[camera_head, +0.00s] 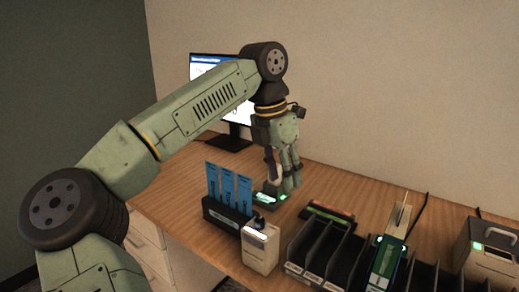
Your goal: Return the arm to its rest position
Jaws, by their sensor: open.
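My arm reaches from the lower left over the desk, with its elbow raised and my gripper (284,180) pointing down. The gripper is open, its fingers hanging just above or beside a small dark device with a green lit patch (270,198). I cannot tell whether the fingertips touch it. A light piece shows by the left finger; I cannot tell whether it is part of the gripper.
A monitor (240,112) stands behind the arm. In front are a black holder (226,215) with blue cards, a white box (260,248), dark slotted racks (325,252), a green-and-white upright item (386,262) and a grey machine (485,252). The wooden desk (345,180) is clear behind the racks.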

